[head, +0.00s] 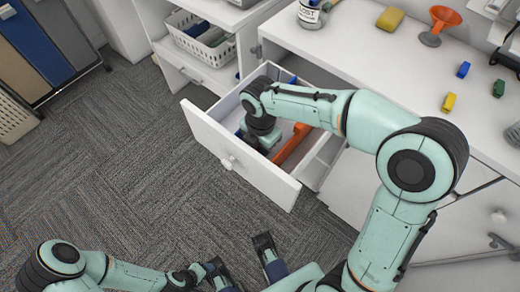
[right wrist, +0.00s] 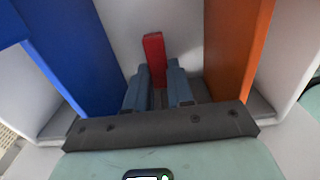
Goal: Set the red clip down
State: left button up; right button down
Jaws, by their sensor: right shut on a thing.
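The red clip (right wrist: 153,52) stands upright between the fingers of my right gripper (right wrist: 158,82) in the right wrist view. The gripper is shut on it, inside the open white drawer (head: 235,155). A blue piece lies to its left and an orange piece to its right. In the head view my right gripper (head: 262,140) reaches down into the drawer, and the clip is hidden there. My left gripper (head: 243,262) is open and empty above the carpet at the bottom of the head view.
The drawer holds an orange piece (head: 291,145) and blue parts (right wrist: 70,50). On the white counter (head: 400,75) are a blue clip (head: 463,69), a green clip (head: 498,88), a yellow clip (head: 448,102), an orange funnel (head: 443,20), a yellow sponge (head: 390,18) and a jar (head: 310,14). The carpet at left is clear.

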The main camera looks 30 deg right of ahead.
pick_arm(q)
jog(key=shift+w+a+f, duration=0.2)
jog(key=shift+w+f, duration=0.15)
jog(key=shift+w, duration=0.05)
pick_arm(e)
jog(key=shift+f, duration=1)
jog(key=shift+f, duration=0.2)
jog(key=c, duration=1)
grip_release()
pick_arm(q)
jog(key=shift+w+f, duration=0.1)
pick_arm(e)
jog(key=shift+r, duration=0.15)
pick_arm(q)
jog(key=shift+g, duration=0.6)
jog(key=shift+s+d+r+p, duration=0.25)
jog(key=shift+s+r+p, duration=0.3)
jog(key=shift+s+r, duration=0.1)
jog(key=shift+s+d+r+p, duration=0.2)
jog(key=shift+s+r+p, duration=0.3)
jog(key=shift+s+r, duration=0.15)
jog(key=shift+s+d+r+p, duration=0.25)
jog(key=shift+s+r+p, duration=0.3)
jog(key=shift+s+r, duration=0.1)
pick_arm(e)
notch_tip(320, 180, up, 12)
